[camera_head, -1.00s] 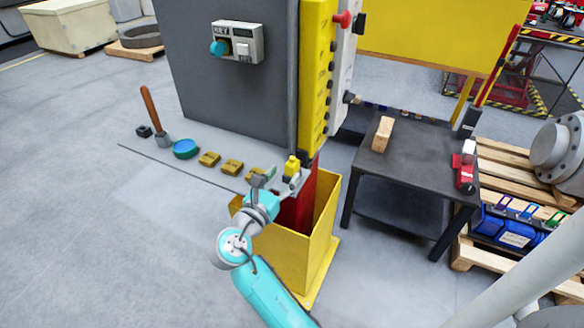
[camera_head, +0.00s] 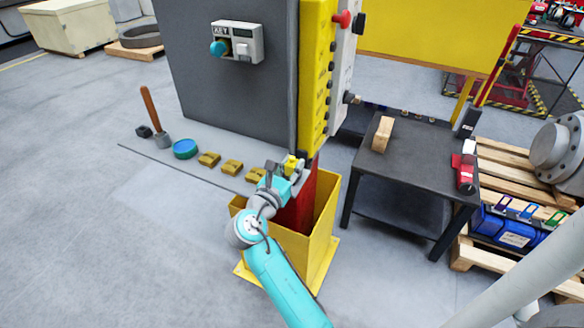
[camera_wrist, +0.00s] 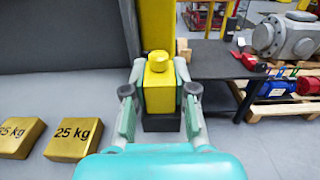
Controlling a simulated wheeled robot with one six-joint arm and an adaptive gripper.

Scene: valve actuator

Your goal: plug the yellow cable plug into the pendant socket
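The yellow cable plug (camera_head: 290,163) stands upright at the right end of the grey ledge, just below the yellow button pendant (camera_head: 316,80). In the wrist view the plug (camera_wrist: 160,84) has a round yellow cap and a black block under it. My gripper (camera_wrist: 160,72) has one finger on each side of the plug, the tips close against its sides. Whether they touch and grip it is not clear. In the head view my gripper (camera_head: 287,172) partly hides the plug. I cannot make out the pendant socket for sure.
A yellow bin (camera_head: 322,235) stands below my gripper. A dark table (camera_head: 425,155) with a wooden block (camera_head: 383,134) is to the right.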

